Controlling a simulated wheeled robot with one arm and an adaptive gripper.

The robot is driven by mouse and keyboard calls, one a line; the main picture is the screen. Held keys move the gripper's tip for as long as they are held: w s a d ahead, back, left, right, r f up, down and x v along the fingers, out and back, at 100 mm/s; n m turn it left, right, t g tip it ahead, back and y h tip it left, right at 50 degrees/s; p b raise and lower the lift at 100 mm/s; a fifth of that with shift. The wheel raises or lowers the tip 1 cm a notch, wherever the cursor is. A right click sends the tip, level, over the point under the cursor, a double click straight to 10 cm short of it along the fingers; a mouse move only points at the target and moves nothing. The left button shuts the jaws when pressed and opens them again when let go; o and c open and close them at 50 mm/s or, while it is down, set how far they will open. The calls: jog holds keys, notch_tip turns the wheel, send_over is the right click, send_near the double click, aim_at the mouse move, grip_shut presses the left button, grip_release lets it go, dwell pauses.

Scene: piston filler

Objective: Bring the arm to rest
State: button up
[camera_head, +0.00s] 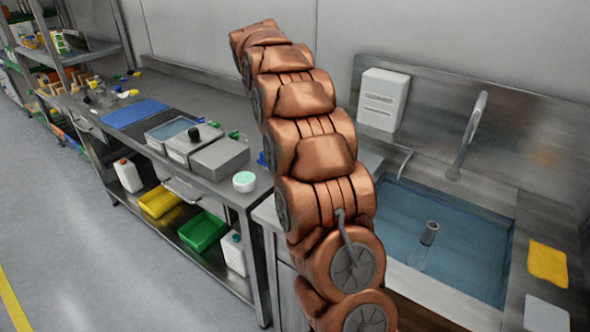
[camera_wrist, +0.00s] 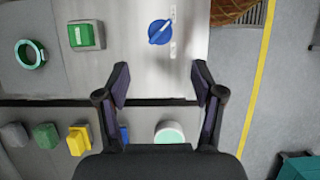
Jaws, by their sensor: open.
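My arm (camera_head: 312,140) is copper-coloured. It rises from the bottom of the head view, bends up and leans left toward the wall. My gripper does not show in the head view. In the wrist view my gripper (camera_wrist: 160,78) is open, its two dark fingers spread apart with nothing between the tips. A metal panel lies beyond the fingers. It carries a blue knob (camera_wrist: 160,32) just above the gap between the fingertips, a green button (camera_wrist: 84,36) to the upper left and a green ring (camera_wrist: 31,54) farther left.
A sink (camera_head: 440,240) lies right of my arm, under a wall dispenser (camera_head: 383,100). A steel bench (camera_head: 215,185) with boxes and a white jar (camera_head: 244,181) stands left, with yellow (camera_head: 159,201) and green (camera_head: 202,231) bins below. Grey floor is open at far left.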

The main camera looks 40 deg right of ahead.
dwell(0.6)
jog(key=s+a+r+m+t+p, duration=0.15)
jog(key=s+a+r, duration=0.25)
jog(key=s+a, duration=0.85)
jog(key=s+a+f+m+p, duration=0.1)
jog(key=s+a, duration=0.1)
jog(key=s, duration=0.4)
jog(key=s+a+f+y+p, duration=0.1)
jog(key=s+a, duration=0.2)
jog(key=s, duration=0.3)
jog(key=s+a+f+m+t, duration=0.1)
jog(key=s+a+f, duration=0.1)
jog(key=s, duration=0.5)
jog(key=shift+a+m+y+p, duration=0.3)
jog(key=shift+a+m+p, duration=0.05)
jog(key=shift+a+p, duration=0.1)
